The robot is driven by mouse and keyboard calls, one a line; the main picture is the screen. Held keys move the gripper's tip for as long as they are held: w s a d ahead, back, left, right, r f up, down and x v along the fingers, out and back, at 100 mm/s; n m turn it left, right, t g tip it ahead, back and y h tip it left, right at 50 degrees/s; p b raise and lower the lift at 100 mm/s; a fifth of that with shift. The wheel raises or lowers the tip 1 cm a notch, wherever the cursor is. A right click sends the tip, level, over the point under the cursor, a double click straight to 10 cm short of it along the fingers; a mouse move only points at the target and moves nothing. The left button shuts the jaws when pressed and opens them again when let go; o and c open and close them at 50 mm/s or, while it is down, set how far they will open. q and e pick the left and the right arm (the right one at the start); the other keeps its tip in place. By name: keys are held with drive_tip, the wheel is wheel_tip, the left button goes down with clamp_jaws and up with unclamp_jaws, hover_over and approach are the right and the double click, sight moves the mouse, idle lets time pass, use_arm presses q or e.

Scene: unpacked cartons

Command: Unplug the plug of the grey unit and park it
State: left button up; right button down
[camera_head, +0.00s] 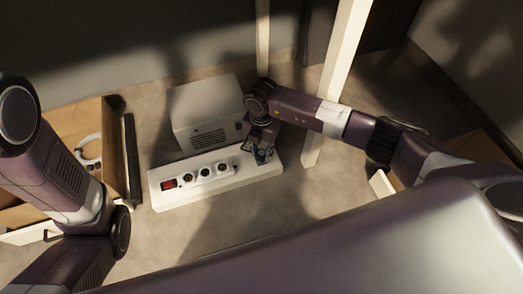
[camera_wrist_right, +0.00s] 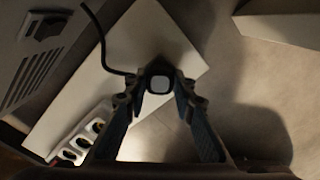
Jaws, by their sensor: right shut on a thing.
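The grey unit (camera_head: 207,112), a box with a slotted vent, stands behind a long white board (camera_head: 225,188). A white power strip (camera_head: 196,177) with a red switch and several round sockets lies on the board. My right gripper (camera_head: 263,156) is over the board's right end, beyond the strip. In the right wrist view its fingers (camera_wrist_right: 159,92) are shut on the dark plug (camera_wrist_right: 159,83), whose pale square face shows. A black cable (camera_wrist_right: 103,45) runs from it to the upper left. I cannot tell whether the plug touches the board. My left gripper is out of view.
An open cardboard box (camera_head: 75,150) with a white ring-shaped thing stands at the left, beside a dark upright bar (camera_head: 132,160). A white post (camera_head: 338,75) rises just right of the board. Bare floor lies in front of the board.

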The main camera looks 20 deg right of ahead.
sight(262, 153)
drive_tip(key=c, duration=1.5)
unclamp_jaws()
drive_tip(key=shift+c, duration=0.2)
drive_tip(key=shift+r, duration=0.3)
wheel_tip(262, 153, up, 11)
drive_tip(key=shift+r, duration=0.2)
